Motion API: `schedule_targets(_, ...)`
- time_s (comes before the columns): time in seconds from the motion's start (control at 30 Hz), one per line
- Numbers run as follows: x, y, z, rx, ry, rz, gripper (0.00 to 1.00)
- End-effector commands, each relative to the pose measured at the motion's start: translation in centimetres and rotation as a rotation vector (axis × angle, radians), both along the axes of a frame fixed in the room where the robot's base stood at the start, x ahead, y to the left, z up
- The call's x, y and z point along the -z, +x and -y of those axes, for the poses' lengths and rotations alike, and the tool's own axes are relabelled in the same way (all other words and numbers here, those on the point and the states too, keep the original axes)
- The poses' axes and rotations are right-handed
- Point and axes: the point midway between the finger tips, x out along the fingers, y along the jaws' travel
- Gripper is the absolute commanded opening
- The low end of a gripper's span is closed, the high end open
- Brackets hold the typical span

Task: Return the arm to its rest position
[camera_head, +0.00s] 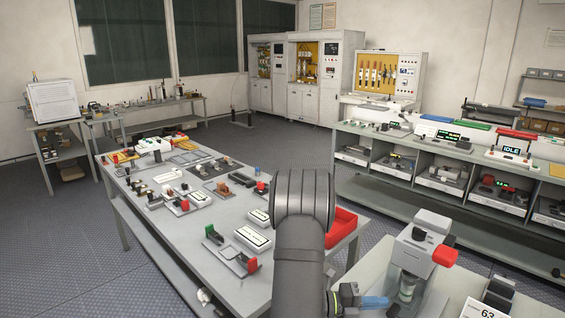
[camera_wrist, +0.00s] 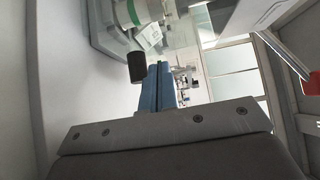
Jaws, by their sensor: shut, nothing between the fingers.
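My gripper (camera_head: 384,301) shows low in the head view, just right of my dark arm, with its blue fingers pointing right. In the wrist view its two blue fingers (camera_wrist: 160,68) lie side by side, shut, with nothing between them. In the head view the fingers are close to a grey device (camera_head: 415,240) with a red knob (camera_head: 445,256), on a light side table (camera_head: 376,262). A grey device with a green ring (camera_wrist: 126,14) appears beyond the fingertips in the wrist view. I cannot tell whether the gripper touches anything.
A grey workbench (camera_head: 240,291) with several small fuse parts stands left of my arm. My arm hides part of a red bin (camera_head: 342,226) at its right edge. Shelved benches (camera_head: 400,181) stand behind. The floor (camera_head: 60,260) at left is clear.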

Motion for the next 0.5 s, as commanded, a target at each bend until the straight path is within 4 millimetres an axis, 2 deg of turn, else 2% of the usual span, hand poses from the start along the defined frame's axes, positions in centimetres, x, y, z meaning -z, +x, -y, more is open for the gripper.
schedule_targets(0.2, -0.1, -1.8, -1.9, -0.001, -0.001, 0.001, 0.00)
schedule_targets(0.5, -0.1, -2.4, -2.4, 0.001, -0.001, 0.003, 0.00)
